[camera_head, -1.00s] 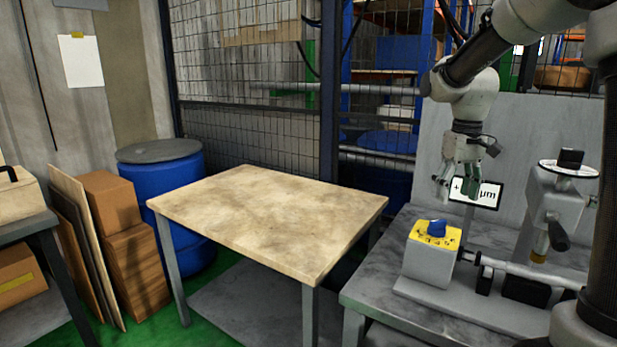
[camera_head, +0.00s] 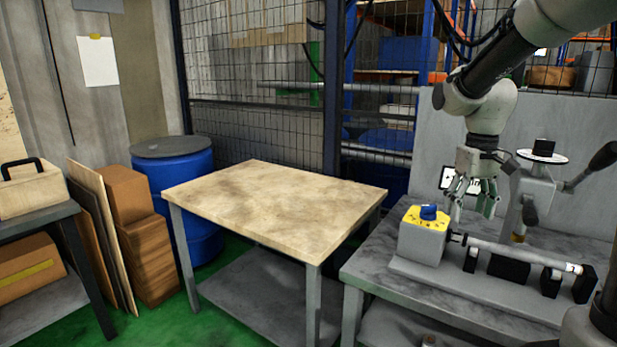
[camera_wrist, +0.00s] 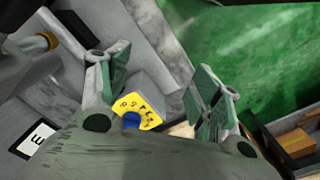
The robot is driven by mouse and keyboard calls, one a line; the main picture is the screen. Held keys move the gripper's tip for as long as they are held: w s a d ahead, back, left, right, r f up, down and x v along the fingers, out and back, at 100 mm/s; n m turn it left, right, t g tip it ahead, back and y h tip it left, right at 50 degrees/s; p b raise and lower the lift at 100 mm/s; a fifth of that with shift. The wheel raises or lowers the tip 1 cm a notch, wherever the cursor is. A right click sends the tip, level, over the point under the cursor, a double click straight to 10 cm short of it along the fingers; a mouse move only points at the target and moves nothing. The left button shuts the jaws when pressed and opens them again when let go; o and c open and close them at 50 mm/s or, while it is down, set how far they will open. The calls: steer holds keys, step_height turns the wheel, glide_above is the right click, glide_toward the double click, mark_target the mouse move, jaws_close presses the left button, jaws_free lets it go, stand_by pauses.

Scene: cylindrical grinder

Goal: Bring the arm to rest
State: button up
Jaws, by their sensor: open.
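My gripper (camera_head: 473,200) hangs pointing down at the right of the head view, above the grey bench and near the grinder. Its fingers are apart with nothing between them. The grinder's grey headstock with a yellow dial plate and blue knob (camera_head: 428,213) stands just left of and below the fingers. In the wrist view my two green-padded fingers (camera_wrist: 160,95) are spread, and the yellow plate with the blue knob (camera_wrist: 132,120) shows between them, farther off. My arm comes in from the upper right.
A bare wooden-topped table (camera_head: 270,205) stands left of the grinder bench (camera_head: 390,275). The grinding head with its black handle (camera_head: 535,190) is close to the right of my gripper. A grey panel (camera_head: 570,130) and mesh fence (camera_head: 260,130) are behind. A blue drum (camera_head: 185,190) stands left.

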steer(key=s+r+t, duration=0.2)
steer(key=s, duration=0.8)
steer(key=s+r+m+t, duration=0.1)
steer(key=s+r+t, duration=0.1)
steer(key=s, duration=0.8)
steer(key=shift+d+r+t, duration=0.25)
steer(key=shift+r+t, duration=0.05)
steer(key=shift+r, duration=0.1)
stand_by(0.9)
